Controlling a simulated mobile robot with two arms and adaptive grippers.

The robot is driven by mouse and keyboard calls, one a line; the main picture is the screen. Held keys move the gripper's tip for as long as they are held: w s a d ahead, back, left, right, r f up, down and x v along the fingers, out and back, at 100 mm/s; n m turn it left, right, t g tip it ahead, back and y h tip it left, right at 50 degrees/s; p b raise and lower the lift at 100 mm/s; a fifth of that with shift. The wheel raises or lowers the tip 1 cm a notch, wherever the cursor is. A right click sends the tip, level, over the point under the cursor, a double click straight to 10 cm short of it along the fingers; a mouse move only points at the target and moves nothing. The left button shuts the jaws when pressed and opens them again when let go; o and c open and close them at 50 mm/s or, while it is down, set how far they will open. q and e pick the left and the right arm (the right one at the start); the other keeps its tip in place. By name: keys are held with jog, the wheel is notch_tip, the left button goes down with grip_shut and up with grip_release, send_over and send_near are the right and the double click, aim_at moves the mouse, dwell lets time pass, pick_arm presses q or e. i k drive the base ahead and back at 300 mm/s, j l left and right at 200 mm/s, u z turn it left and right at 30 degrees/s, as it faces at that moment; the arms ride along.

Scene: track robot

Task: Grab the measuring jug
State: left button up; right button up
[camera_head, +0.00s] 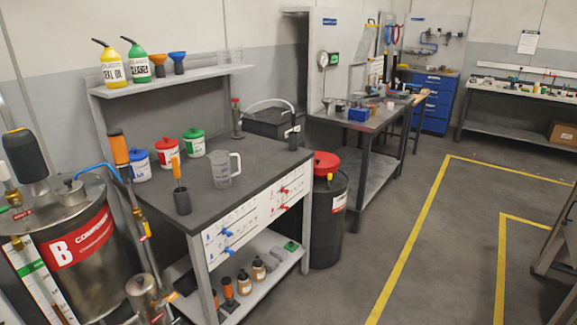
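The measuring jug (221,172) is clear, with a handle on its right side. It stands upright on the dark top of the workbench (255,155), near the bench's front middle. Neither of my grippers is in view, and nothing touches the jug.
Left of the jug stand a dark cup with an orange-handled tool (181,199) and lidded tubs in blue (140,166), red (167,152) and green (194,142). A metal drum (85,235) stands at left, a red-lidded black bin (327,215) at right. Floor at right is open.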

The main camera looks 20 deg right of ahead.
aim_at(220, 160)
jog(key=z, duration=0.2)
jog(key=i+j+u, duration=0.6)
jog(key=i+j, duration=0.2)
